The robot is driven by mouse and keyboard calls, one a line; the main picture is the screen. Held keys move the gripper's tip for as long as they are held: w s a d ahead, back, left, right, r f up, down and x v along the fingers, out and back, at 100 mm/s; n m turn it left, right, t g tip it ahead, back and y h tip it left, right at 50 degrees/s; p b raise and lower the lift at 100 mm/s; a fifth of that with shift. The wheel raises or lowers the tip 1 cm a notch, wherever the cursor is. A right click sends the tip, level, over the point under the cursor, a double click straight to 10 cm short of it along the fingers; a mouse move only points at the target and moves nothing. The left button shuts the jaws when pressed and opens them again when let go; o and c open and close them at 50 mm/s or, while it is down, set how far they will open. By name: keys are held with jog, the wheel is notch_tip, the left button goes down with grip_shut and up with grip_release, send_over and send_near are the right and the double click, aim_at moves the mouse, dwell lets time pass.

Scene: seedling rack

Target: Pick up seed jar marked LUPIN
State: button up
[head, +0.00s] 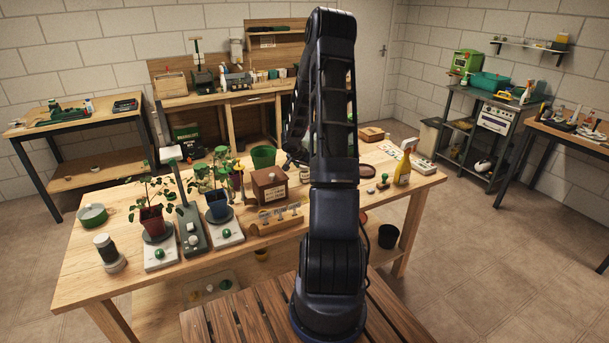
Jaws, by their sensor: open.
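The near wooden table (88,265) carries the objects closest to me. No label reading LUPIN can be made out. A small pale jar (304,175) stands beside my arm, and another small jar-like thing (366,171) shows just right of it; both are too small to read. The dark end of my gripper (293,157) shows left of my upper arm, over the back part of the table. Its fingers are mostly hidden behind the arm. It is open, and I see nothing held.
Two potted seedlings (152,222) (217,209) stand on white-based devices. A brown wooden box (269,186), a green pot (263,157) and a yellow bottle (402,168) stand on the table. A green pan (92,215) is at left. My arm hides the table's middle.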

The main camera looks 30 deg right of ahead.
jog(key=shift+w+d+f, duration=0.2)
jog(key=shift+d+f, duration=0.05)
jog(key=shift+f, duration=0.35)
jog(key=c, duration=1.1)
jog(key=shift+r, duration=0.1)
